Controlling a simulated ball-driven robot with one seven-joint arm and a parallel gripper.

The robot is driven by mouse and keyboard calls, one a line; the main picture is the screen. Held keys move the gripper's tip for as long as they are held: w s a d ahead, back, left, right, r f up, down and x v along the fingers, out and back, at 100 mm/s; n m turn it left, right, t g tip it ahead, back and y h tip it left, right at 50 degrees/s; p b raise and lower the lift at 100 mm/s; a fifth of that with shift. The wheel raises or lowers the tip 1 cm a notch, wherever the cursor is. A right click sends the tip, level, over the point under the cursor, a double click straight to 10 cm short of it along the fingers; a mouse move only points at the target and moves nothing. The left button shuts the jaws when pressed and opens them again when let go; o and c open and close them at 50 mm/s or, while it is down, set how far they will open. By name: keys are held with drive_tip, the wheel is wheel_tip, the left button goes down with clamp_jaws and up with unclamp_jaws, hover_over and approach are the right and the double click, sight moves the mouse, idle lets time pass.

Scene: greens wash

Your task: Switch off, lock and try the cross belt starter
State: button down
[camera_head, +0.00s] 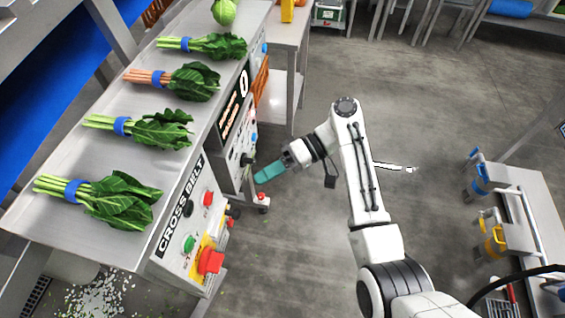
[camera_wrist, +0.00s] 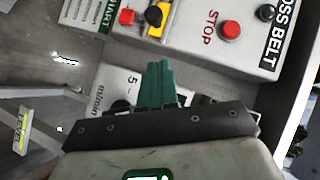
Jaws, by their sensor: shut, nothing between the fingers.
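The cross belt control panel (camera_head: 178,260) is on the end of the greens table, at lower left in the head view. It has a CROSS BELT sign (camera_head: 180,207), a red button (camera_head: 208,198), a green button (camera_head: 189,243) and a large red knob (camera_head: 210,261) on a yellow plate. The wrist view shows its STOP button (camera_wrist: 231,32), a black button (camera_wrist: 266,12), and a red knob (camera_wrist: 127,17) beside a yellow and black part (camera_wrist: 157,15). My gripper (camera_head: 260,177) has teal fingers, shut and empty, in the air beyond and to the right of the panel. The fingers (camera_wrist: 158,66) appear pressed together.
A neighbouring panel (camera_head: 240,150) with a dial stands behind my gripper. Bunched greens (camera_head: 130,208) lie on the metal table. A side table (camera_head: 530,190) at right carries blue (camera_head: 482,180) and yellow (camera_head: 495,238) items. The floor between is mostly clear.

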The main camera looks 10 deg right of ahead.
drive_tip(key=s+a+f+p, duration=0.1)
drive_tip(key=s+a+f, duration=0.1)
drive_tip(key=s+a, duration=0.2)
drive_tip(key=shift+a+f, duration=0.25)
drive_tip(key=shift+f, duration=0.15)
drive_tip(key=shift+s, duration=0.1)
drive_tip(key=s+p, duration=0.1)
drive_tip(key=s+a+p, duration=0.1)
drive_tip(key=s+p, duration=0.1)
drive_tip(key=s, duration=0.1)
drive_tip(key=shift+s+a, duration=0.1)
drive_tip(key=shift+a, duration=0.15)
drive_tip(key=shift+p, duration=0.3)
